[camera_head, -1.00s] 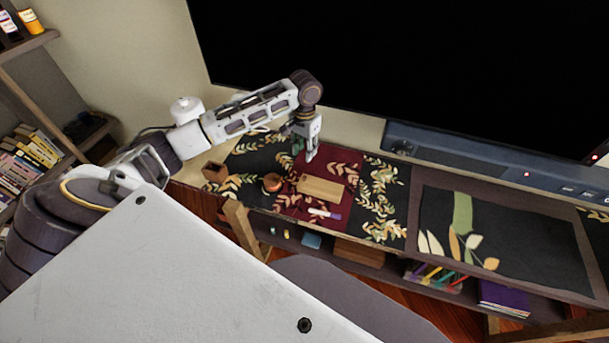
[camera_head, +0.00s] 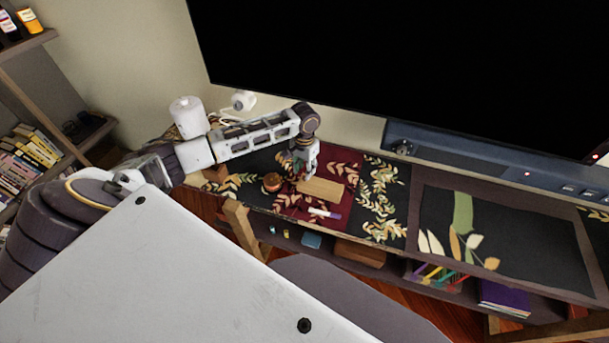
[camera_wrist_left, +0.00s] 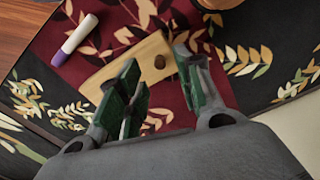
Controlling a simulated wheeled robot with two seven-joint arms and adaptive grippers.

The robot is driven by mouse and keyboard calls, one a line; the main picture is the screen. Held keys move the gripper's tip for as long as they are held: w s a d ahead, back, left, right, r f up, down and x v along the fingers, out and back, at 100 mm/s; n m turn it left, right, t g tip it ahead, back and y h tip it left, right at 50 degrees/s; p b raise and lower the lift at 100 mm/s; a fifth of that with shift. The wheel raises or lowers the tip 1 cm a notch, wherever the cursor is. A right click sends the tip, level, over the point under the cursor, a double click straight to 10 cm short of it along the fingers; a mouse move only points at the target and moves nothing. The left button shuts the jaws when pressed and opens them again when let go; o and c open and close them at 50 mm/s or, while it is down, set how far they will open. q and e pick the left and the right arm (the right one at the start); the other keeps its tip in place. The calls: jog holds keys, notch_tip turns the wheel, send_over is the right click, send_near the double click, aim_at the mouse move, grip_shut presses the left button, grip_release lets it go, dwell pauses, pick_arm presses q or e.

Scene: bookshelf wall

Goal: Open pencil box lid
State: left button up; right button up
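The pencil box (camera_head: 322,190) is a light wooden rectangle on the dark red part of the leaf-patterned mat. My left gripper (camera_head: 305,172) hangs over the box's left end in the head view. My right gripper is not in view.
A white and purple marker (camera_head: 324,213) lies in front of the box. A round brown pot (camera_head: 272,182) stands to its left. A large black screen (camera_head: 400,70) rises behind the table. The dark mat (camera_head: 500,235) at right has clear space.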

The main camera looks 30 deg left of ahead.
aim_at(321, 183)
pick_arm(q)
jog(key=shift+f, duration=1.85)
jog(key=shift+c, duration=0.2)
grip_shut()
